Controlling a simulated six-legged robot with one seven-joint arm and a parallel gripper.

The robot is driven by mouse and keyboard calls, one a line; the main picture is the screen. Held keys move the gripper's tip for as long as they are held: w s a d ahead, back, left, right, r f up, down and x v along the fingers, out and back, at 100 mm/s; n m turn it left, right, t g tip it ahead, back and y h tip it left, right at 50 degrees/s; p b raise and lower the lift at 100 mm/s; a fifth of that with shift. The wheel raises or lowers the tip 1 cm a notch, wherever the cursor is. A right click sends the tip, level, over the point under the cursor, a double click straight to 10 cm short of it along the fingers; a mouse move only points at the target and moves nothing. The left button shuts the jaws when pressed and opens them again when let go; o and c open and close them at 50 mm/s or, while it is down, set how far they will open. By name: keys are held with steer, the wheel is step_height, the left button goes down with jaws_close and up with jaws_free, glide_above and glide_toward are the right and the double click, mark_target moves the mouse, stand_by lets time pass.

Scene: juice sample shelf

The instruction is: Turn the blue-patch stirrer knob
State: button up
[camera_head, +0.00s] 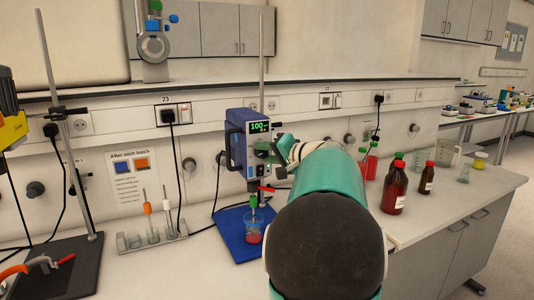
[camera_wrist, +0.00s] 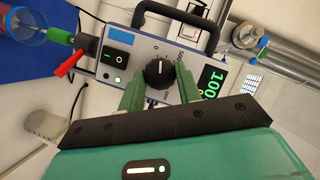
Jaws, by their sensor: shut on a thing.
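The stirrer (camera_head: 236,150) is a blue-and-grey box on a stand, with a green-lit display that reads about 100. In the wrist view its front panel (camera_wrist: 115,76) shows a blue patch (camera_wrist: 115,32), a lit switch and a round black knob (camera_wrist: 159,72) with a white pointer line. My gripper (camera_wrist: 160,80) has its green fingers on either side of the knob and is shut on it. In the head view my arm and gripper hide the knob. Below the stirrer, a beaker (camera_head: 254,233) of red liquid stands on a blue mat (camera_head: 232,240).
A sign (camera_head: 135,178) with blue and orange squares is on the wall. A clamp stand (camera_head: 75,150) is at far left.

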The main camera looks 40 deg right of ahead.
steer(key=m, duration=0.2)
steer(key=m+t, duration=0.1)
steer(key=shift+f+m+t+y, duration=0.2)
steer(key=shift+m+t+y, duration=0.1)
steer(key=shift+m+y, duration=0.1)
steer(key=m+t, duration=0.1)
steer(key=m, duration=0.3)
steer(key=shift+f+t, duration=0.1)
steer(key=shift+t, duration=0.3)
steer(key=o, duration=1)
steer(key=s+d+f, duration=0.1)
steer(key=s+f, duration=0.1)
steer(key=s, duration=1.1)
steer(key=shift+s+d, duration=0.25)
steer(key=shift+d, duration=0.05)
